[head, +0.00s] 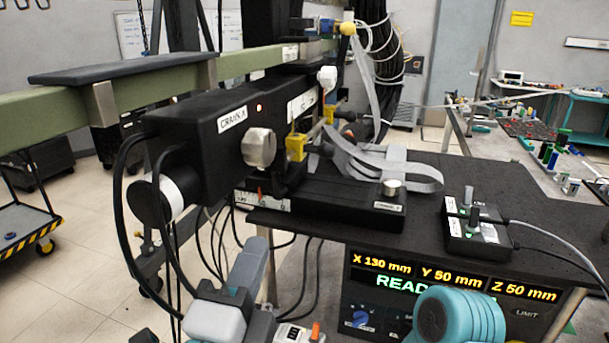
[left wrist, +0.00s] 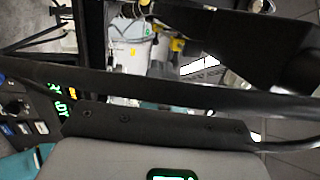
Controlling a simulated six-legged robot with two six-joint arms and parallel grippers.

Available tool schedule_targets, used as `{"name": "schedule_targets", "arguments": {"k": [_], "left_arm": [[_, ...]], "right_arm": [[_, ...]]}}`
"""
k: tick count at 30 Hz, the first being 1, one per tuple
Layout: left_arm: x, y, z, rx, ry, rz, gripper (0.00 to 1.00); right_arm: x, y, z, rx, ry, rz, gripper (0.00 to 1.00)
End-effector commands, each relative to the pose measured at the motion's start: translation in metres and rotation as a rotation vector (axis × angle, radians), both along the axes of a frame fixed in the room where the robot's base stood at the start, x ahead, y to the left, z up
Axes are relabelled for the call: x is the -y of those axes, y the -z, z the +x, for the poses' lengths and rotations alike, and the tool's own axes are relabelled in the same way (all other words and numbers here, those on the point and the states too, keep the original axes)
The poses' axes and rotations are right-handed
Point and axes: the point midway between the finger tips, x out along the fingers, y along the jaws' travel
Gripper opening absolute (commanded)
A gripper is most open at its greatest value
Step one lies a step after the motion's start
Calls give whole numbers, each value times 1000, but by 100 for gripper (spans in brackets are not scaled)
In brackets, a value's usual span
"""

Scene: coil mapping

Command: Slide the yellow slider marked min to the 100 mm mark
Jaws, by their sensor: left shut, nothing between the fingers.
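Two yellow sliders sit on the rail along the front of the black crank housing in the head view. The nearer yellow slider (head: 296,146) is left of the farther yellow slider (head: 328,113). I cannot read which one is marked min, nor its position in millimetres. A white scale strip (head: 302,104) runs on the housing above them. My left gripper (head: 252,248) is shut and empty, below the housing and apart from both sliders. In the left wrist view a small yellow part (left wrist: 177,44) shows behind dark bars; I cannot tell which slider it is.
The black housing labelled CRANK X (head: 205,135) has a silver knob (head: 259,148). Grey ribbon cable (head: 385,165) loops over the black table (head: 480,185). A small black control box (head: 475,228) stands there. The display (head: 430,275) reads X 130 mm, Y 50 mm, Z 50 mm. Cables hang below the housing.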

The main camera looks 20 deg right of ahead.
Motion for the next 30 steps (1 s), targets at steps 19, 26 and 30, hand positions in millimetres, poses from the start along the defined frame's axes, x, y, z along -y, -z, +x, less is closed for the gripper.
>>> {"name": "schedule_targets", "arguments": {"k": [19, 26, 30], "left_arm": [[63, -51, 10, 66, 106, -35, 0], [87, -66, 48, 66, 105, -34, 0], [96, -70, 62, 67, 106, -35, 0]], "right_arm": [[0, -18, 0, 0, 0, 0, 43], [0, -35, 0, 0, 0, 0, 43], [0, -42, 0, 0, 0, 0, 43]]}}
